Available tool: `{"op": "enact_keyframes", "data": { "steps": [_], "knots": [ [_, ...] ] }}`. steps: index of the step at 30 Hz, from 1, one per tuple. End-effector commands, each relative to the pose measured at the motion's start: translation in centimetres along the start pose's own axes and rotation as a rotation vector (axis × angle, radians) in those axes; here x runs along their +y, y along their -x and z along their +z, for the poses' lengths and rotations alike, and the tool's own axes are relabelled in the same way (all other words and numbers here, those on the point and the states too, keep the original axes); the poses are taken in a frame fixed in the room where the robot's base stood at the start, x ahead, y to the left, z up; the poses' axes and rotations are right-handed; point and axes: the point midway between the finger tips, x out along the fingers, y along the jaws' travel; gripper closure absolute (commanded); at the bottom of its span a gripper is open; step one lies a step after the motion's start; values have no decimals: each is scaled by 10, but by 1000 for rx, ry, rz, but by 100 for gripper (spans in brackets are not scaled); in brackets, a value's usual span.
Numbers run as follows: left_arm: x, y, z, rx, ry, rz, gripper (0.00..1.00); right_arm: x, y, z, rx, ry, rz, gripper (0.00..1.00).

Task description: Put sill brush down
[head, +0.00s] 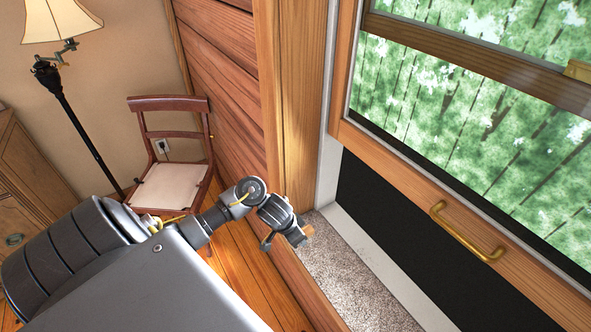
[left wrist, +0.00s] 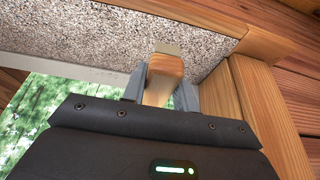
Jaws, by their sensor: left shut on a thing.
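The sill brush (left wrist: 163,75) has a light wooden body, held between the two grey fingers of my left gripper (left wrist: 160,92) in the left wrist view. A paler end of it points at the speckled window sill (left wrist: 110,35). In the head view my left gripper (head: 297,236) is at the left end of the sill (head: 345,268), beside the wooden window post. Only a small wooden bit of the brush (head: 308,230) shows there. I cannot tell whether the brush touches the sill. My right gripper is in neither view.
A raised wooden window sash (head: 420,165) with a brass handle (head: 465,232) is at the right. The sill is bare toward the front. A wooden chair (head: 170,180) with a pale seat and a floor lamp (head: 72,110) stand at the left.

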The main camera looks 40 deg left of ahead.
Motion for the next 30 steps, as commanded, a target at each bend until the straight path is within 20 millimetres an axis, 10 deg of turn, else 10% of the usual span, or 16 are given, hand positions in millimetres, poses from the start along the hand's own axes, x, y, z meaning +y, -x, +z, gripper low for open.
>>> {"op": "enact_keyframes", "data": {
  "steps": [9, 30],
  "knots": [
    [-51, -60, -3, -1, 3, -1, 90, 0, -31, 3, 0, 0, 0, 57],
    [-64, -104, 8, 0, 0, -1, 90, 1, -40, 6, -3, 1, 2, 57]
  ]
}}
